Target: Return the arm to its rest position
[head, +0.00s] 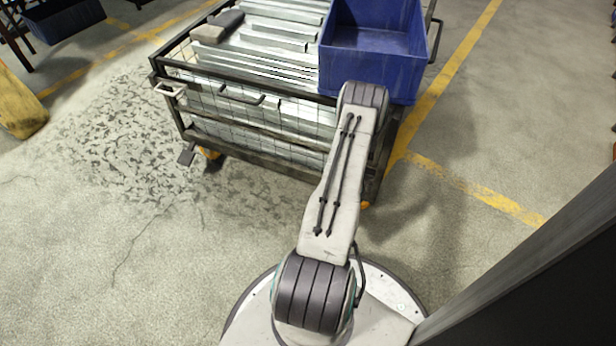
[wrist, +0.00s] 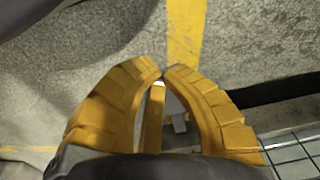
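My arm (head: 338,180) reaches forward from my round base toward the near right side of the wire cart. It is bent at an elbow joint above the cart's front right corner. My gripper is hidden behind the arm in the head view. In the wrist view my gripper (wrist: 161,74) shows two curved yellow fingers with their tips together. Nothing is held between them. Floor and a small pale part, which I cannot identify, show through the gap below the tips.
A wire cart (head: 262,152) holds galvanized brackets (head: 274,40) and a blue bin (head: 370,72). Open floor (head: 90,240) spreads to the left. A dark post (head: 540,265) stands at right.

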